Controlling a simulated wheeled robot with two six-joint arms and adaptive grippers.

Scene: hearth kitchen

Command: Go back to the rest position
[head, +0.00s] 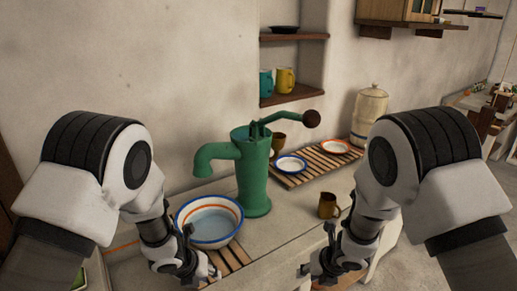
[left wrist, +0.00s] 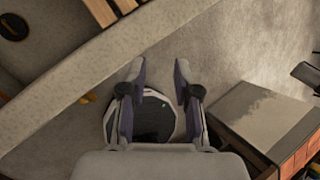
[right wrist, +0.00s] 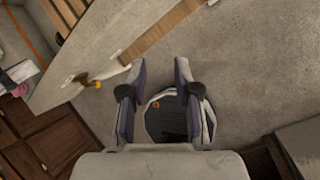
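My left gripper (head: 205,270) hangs low in front of the counter edge in the head view, below the white bowl. In the left wrist view its two fingers (left wrist: 160,82) stand apart with nothing between them but floor and my round base. My right gripper (head: 318,268) hangs low in the head view, in front of the counter below the brown mug. In the right wrist view its fingers (right wrist: 161,78) are also apart and empty. Both arms are bent, with the forearms pointing down.
The counter holds a green hand pump (head: 253,170), a white bowl with coloured rims (head: 209,220), a brown mug (head: 328,206) and a slatted rack (head: 300,176) with plates. A cream lidded crock (head: 369,117) stands behind. Open floor (head: 412,265) shows at the right.

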